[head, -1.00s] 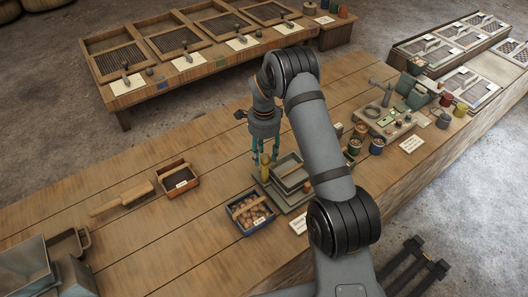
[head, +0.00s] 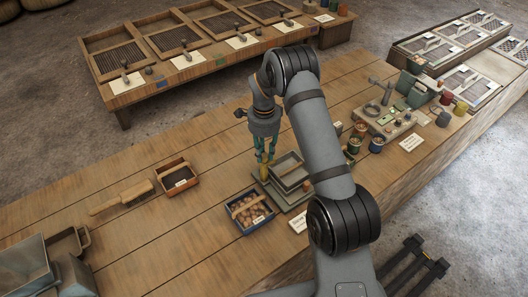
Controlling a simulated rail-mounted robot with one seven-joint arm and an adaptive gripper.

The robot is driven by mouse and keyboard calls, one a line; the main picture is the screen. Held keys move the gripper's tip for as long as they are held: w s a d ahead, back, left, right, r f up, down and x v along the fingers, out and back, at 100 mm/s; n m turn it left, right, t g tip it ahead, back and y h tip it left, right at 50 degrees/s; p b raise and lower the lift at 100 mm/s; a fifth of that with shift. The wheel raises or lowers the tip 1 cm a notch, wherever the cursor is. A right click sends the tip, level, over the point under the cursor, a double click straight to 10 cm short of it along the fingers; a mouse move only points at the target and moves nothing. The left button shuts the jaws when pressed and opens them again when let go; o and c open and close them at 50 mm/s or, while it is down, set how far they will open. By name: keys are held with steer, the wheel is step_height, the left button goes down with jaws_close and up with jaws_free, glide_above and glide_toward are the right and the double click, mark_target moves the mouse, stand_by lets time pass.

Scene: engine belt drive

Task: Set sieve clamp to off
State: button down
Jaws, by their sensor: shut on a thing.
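The sieve (head: 288,169) is a square grey tray with a dark rim on a grey base plate (head: 297,199), right of centre on the wooden bench. The gripper is shut on the clamp handle. The exact contact is small in the picture, and I cannot tell the clamp's setting.
An orange-brown box (head: 165,181) and a wooden scoop (head: 122,197) lie farther left. Pots (head: 377,146) stand to the right. Bare bench lies behind the crate.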

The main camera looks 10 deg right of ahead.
steer(key=shift+w+n+b, duration=0.1)
steer(key=shift+n+b, duration=0.2)
steer(key=shift+b, duration=0.05)
steer(key=n+b, duration=0.2)
steer(key=shift+a+f+n, duration=0.1)
steer(key=shift+n, duration=0.2)
steer(key=n+b, duration=0.3)
steer(key=n, duration=0.2)
steer(key=n+b, duration=0.1)
steer(key=n, duration=0.8)
steer(key=shift+n, duration=0.7)
steer(key=c, duration=1.5)
jaws_free()
steer(key=shift+o, duration=0.2)
